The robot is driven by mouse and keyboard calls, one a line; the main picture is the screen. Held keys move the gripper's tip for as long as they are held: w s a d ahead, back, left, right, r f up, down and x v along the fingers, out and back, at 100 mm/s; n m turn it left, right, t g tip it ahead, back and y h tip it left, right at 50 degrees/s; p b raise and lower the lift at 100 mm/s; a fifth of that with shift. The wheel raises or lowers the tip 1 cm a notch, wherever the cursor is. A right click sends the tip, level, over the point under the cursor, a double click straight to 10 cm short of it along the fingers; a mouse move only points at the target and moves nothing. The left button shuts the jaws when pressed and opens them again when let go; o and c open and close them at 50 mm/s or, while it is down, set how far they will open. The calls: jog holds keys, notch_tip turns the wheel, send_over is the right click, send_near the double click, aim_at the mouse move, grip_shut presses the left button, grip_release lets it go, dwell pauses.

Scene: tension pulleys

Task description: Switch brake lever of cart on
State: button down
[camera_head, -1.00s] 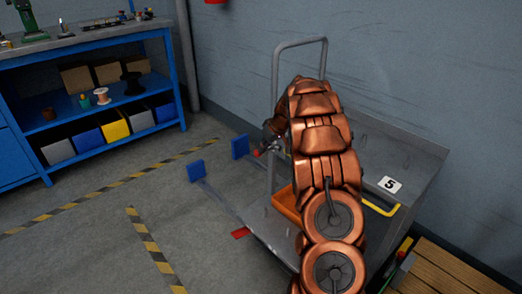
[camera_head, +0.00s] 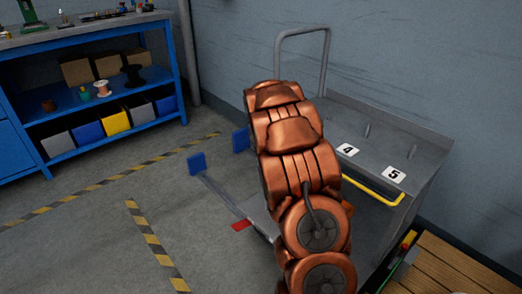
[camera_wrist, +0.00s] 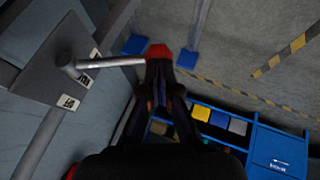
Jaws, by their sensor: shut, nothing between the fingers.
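The cart (camera_head: 410,150) stands against the wall in the head view, with an upright tube handle (camera_head: 301,30). The brake lever (camera_wrist: 112,62) is a grey metal rod in the wrist view, pointing right from a pivot on a dark grey plate (camera_wrist: 45,68). Small white labels (camera_wrist: 68,102) sit on the plate near the pivot; their lettering is hard to read. My copper arm hides the gripper and lever in the head view.
A blue workbench (camera_head: 95,100) with bins stands at the left, also in the wrist view (camera_wrist: 262,140). A wooden pallet (camera_head: 450,268) is at the lower right. The striped floor is clear.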

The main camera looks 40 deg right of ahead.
jog(key=shift+f, duration=0.35)
jog(key=shift+f, duration=0.15)
dwell(0.3)
jog(key=p+v, duration=0.3)
jog(key=v, duration=1.1)
jog(key=shift+a, duration=0.4)
